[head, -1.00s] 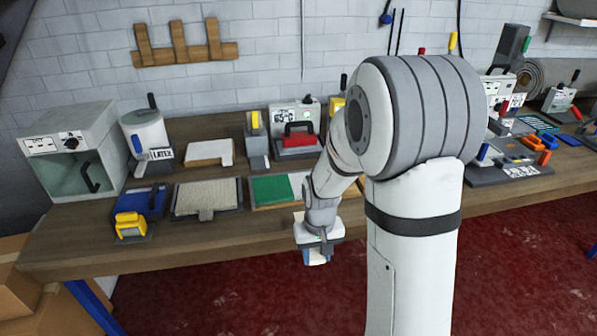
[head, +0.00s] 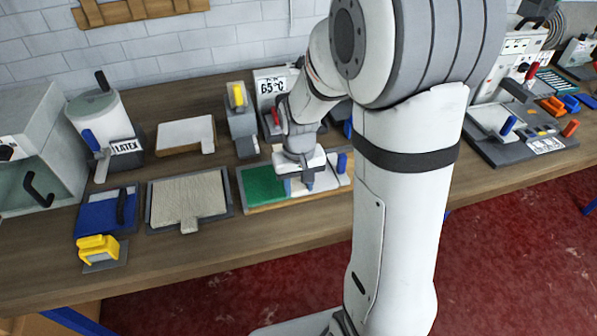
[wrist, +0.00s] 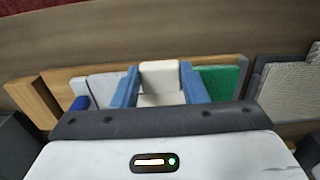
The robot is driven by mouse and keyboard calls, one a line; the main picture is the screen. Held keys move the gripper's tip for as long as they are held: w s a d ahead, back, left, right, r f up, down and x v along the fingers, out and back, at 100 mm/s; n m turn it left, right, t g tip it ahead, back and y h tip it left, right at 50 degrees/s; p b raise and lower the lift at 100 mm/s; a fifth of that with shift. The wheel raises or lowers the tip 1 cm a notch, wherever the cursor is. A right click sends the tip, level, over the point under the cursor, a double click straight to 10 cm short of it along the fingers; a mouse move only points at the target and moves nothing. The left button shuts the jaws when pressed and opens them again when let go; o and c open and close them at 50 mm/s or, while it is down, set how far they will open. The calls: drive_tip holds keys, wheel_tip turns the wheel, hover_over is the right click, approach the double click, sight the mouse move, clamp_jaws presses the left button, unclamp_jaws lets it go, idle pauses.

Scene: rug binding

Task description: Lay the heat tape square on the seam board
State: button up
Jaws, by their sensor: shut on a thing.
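My gripper (head: 299,186) is over the seam board, at the inner edge of the green piece. In the wrist view its blue fingers (wrist: 160,86) are shut on a small cream block, which I take to be the heat tape (wrist: 160,76). The seam board (head: 262,207) is a wooden board with a green piece (head: 262,184) on its left and a pale grey piece (head: 336,173) on its right. The held tape sits between these two pieces in the wrist view. I cannot tell whether it touches the board. My arm hides part of the board's middle.
A tray with beige carpet (head: 186,200) lies left of the board. A blue pad (head: 100,214), a yellow-handled tool (head: 98,248) and a latex pot (head: 103,122) stand farther left. Behind are a white slab (head: 185,133) and a yellow-tipped grey stand (head: 241,125).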

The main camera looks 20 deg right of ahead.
drive_tip(key=shift+d+f+b, duration=0.1)
drive_tip(key=shift+f+b, duration=1.9)
drive_tip(key=shift+f, duration=0.85)
drive_tip(key=shift+f+b, duration=0.45)
drive_tip(key=shift+f, duration=0.1)
drive_tip(key=o, duration=1.1)
drive_tip(key=shift+c, duration=0.2)
wheel_tip(320, 180, up, 7)
drive_tip(key=shift+f, duration=0.1)
drive_tip(key=shift+s+r, duration=0.25)
drive_tip(key=shift+r, duration=0.5)
drive_tip(key=s+r+t, duration=0.1)
drive_tip(key=s+r, duration=0.2)
drive_tip(key=s, duration=0.4)
drive_tip(key=s+r+t, duration=0.2)
drive_tip(key=s+r, duration=0.2)
drive_tip(key=s, duration=0.2)
drive_tip(key=shift+s+d, duration=0.25)
drive_tip(key=shift+s, duration=0.15)
